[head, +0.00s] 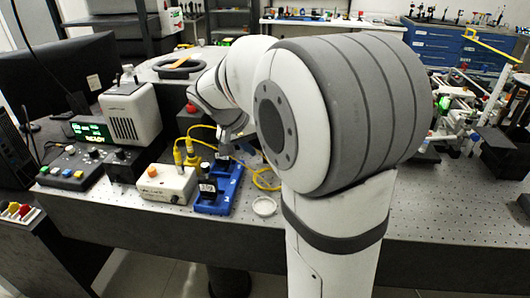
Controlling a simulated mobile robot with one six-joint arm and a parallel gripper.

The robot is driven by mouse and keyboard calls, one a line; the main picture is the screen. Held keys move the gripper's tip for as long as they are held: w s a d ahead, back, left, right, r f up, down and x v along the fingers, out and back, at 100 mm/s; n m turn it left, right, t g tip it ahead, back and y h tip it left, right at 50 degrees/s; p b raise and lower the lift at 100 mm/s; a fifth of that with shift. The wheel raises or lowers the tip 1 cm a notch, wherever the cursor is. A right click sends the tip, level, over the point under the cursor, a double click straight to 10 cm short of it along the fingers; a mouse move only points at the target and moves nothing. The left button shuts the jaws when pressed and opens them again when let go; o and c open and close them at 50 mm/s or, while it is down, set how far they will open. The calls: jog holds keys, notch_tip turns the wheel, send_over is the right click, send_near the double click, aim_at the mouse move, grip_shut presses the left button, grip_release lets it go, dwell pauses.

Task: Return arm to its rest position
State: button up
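My white and grey arm (345,110) fills the middle of the head view. It rises from the front, bends at a large joint and reaches over the bench to the back left. My gripper (224,150) is small and partly hidden behind the arm. It points down near the far end of a blue holder (212,208) on the bench. The fingertips are too small and covered to show whether they are open or shut, or whether they touch anything.
A white box (165,184) with yellow cables (201,129) stands left of the blue holder. A small white dish (264,207) lies to its right. Instruments with a green display (91,132) stand at the left. Optical parts crowd the right of the perforated bench (440,215); its front is clearer.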

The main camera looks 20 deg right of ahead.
jog(key=shift+v, duration=0.8)
jog(key=shift+a, duration=0.1)
